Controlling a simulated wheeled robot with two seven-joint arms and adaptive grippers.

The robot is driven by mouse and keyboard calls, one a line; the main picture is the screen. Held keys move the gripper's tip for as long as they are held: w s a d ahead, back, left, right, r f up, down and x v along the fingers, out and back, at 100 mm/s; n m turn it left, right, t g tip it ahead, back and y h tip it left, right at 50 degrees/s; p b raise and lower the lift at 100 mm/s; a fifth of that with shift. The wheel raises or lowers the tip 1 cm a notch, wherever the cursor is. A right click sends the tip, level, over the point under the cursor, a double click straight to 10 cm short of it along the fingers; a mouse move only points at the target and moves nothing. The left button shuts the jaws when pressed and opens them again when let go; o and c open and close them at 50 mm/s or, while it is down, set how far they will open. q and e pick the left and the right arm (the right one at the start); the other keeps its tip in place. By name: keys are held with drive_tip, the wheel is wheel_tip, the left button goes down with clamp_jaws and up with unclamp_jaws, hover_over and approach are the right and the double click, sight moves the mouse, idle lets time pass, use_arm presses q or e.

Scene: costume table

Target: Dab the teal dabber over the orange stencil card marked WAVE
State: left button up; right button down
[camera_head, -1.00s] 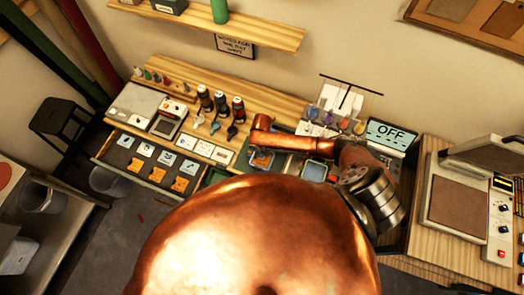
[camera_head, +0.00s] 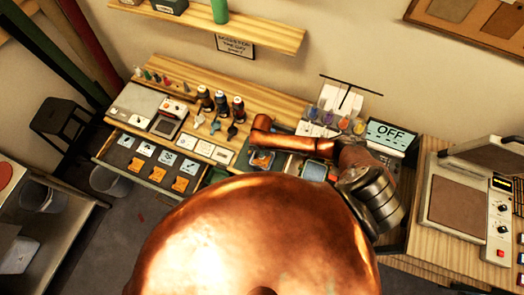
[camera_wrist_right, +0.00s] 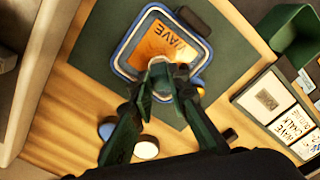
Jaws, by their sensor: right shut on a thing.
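The orange stencil card marked WAVE (camera_wrist_right: 162,45) lies inside a blue-rimmed tray (camera_wrist_right: 124,57) on a dark green mat in the right wrist view. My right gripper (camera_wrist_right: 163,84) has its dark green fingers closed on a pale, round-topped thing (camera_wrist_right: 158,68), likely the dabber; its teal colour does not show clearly. It overlaps the card's lower edge in this view; I cannot tell whether it touches the card. In the head view, the card (camera_head: 262,159) shows below my copper right arm. My left gripper is not in view.
A white round thing (camera_wrist_right: 146,147) and a blue one (camera_wrist_right: 107,130) stand near the fingers. A green bin (camera_wrist_right: 298,40) and labelled cards (camera_wrist_right: 292,126) are at the right.

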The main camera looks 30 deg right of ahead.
wheel_tip(320, 180, up, 2)
drive_tip(key=shift+r+p, duration=0.15)
drive_tip(key=shift+p, duration=0.9)
drive_tip(key=shift+r, duration=2.3)
drive_tip(key=shift+f, duration=0.1)
drive_tip(key=shift+s+a+f+b, duration=0.2)
drive_tip(key=shift+f+b, duration=0.15)
drive_tip(key=shift+f, duration=0.6)
drive_tip(key=shift+s+a+f+b, duration=0.15)
drive_tip(key=shift+f+b, duration=0.15)
drive_tip(key=shift+f, duration=0.7)
drive_tip(key=shift+s+a+f+b, duration=0.1)
drive_tip(key=shift+a+f+b, duration=0.2)
drive_tip(key=shift+f, duration=0.65)
drive_tip(key=shift+d, duration=0.1)
drive_tip(key=shift+f+b, duration=0.3)
drive_tip(key=shift+f, duration=0.2)
drive_tip(key=shift+s+f+p, duration=0.1)
drive_tip(key=shift+p, duration=0.2)
